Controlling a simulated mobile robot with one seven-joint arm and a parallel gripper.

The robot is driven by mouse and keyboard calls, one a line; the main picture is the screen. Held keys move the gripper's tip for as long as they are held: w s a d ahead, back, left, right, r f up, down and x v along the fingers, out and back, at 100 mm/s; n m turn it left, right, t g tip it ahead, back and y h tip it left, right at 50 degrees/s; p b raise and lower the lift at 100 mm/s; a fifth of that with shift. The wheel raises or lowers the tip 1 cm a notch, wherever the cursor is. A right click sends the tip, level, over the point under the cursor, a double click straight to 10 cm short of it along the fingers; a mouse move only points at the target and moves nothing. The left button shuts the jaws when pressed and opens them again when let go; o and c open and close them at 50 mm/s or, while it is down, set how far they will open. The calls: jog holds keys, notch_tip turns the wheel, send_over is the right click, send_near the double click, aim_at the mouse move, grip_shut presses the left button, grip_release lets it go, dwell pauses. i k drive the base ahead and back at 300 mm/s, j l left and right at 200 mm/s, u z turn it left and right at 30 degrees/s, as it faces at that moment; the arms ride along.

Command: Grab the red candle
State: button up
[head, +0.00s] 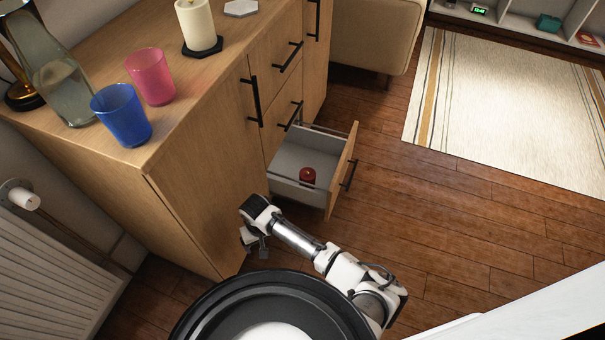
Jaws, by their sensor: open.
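The red candle (308,175) is a small dark red cylinder. It sits inside an open, light grey drawer (290,158) low in the wooden cabinet, near the drawer's front panel. My gripper (250,240) is at the end of my white and black arm, to the left of and nearer than the drawer, beside the cabinet's side. It is small in the picture and partly turned away. It is open, apart from the candle, and I see nothing held in it.
On the cabinet top (185,125) stand a blue cup (121,115), a pink cup (150,76), a glass bottle (55,75) and a white candle (197,25) on a dark coaster. A radiator (50,270) is at left. Wooden floor (440,200) right of the drawer is clear.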

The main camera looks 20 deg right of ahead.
aim_at(311, 179)
jog(key=i+l, duration=1.05)
jog(key=l, duration=0.05)
